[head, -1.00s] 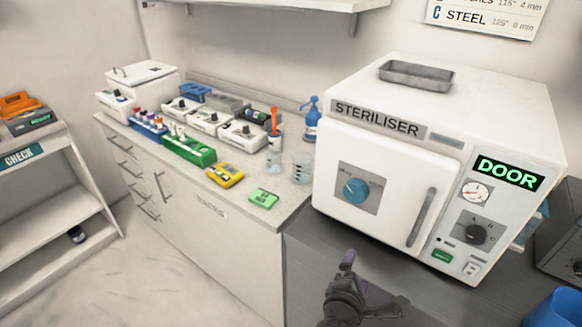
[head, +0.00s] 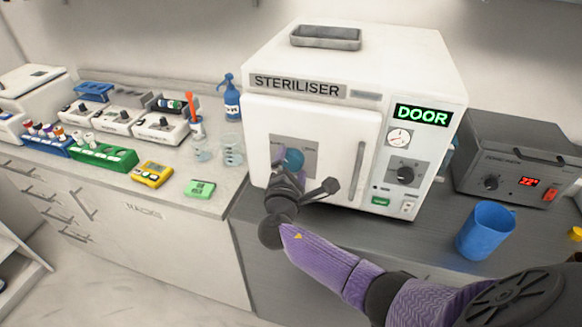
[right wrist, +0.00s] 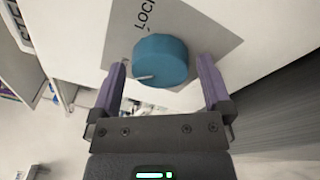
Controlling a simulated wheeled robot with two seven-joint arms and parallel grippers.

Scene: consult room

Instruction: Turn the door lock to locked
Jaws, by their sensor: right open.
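The door lock is a round blue knob (head: 293,160) on a grey plate (head: 307,150) on the white door of the steriliser (head: 345,110). In the right wrist view the knob (right wrist: 160,60) has a white pointer line toward its lower left, and part of a "LOCK" label shows above it. My right gripper (head: 283,158) is in front of the knob in the head view and hides part of it. In the right wrist view its two purple fingers (right wrist: 162,85) are spread, one on each side of the knob's near edge; contact cannot be told. My left gripper is not in view.
A vertical door handle (head: 357,172) is right of the knob. A lit DOOR sign (head: 422,115), a gauge and a dial are on the right panel. A blue cup (head: 486,231) stands on the dark counter. Glass beakers (head: 232,149) stand left of the steriliser.

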